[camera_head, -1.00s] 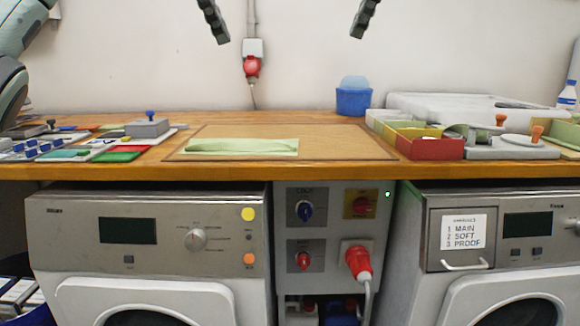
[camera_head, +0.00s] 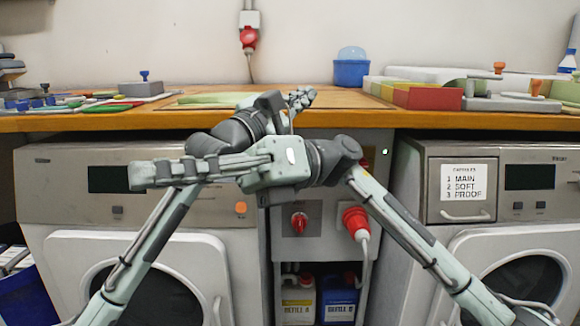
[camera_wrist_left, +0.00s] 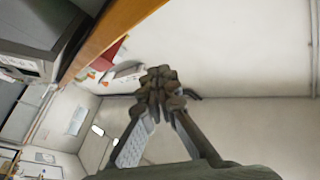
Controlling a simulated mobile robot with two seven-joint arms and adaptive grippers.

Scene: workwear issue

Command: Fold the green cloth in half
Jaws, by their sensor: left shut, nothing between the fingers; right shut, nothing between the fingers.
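The green cloth (camera_head: 205,99) lies on the thin board (camera_head: 328,100) on the wooden counter. Its right part is hidden behind my left arm, and I see it at a low angle, so its layers cannot be told. My left gripper (camera_head: 303,95) is shut and empty, near the counter's front edge and to the right of the visible cloth. It also shows shut in the left wrist view (camera_wrist_left: 158,78), with no cloth there. My right gripper (camera_head: 143,174) is shut and empty, pointing left in front of the left machine, below the counter top. My arms cross in front of the counter.
Two washing machines (camera_head: 65,220) (camera_head: 510,215) stand under the counter with a control panel between them. A blue tub (camera_head: 351,73) stands at the back. A red box (camera_head: 428,97) is on the right, and trays with tools (camera_head: 140,90) on the left.

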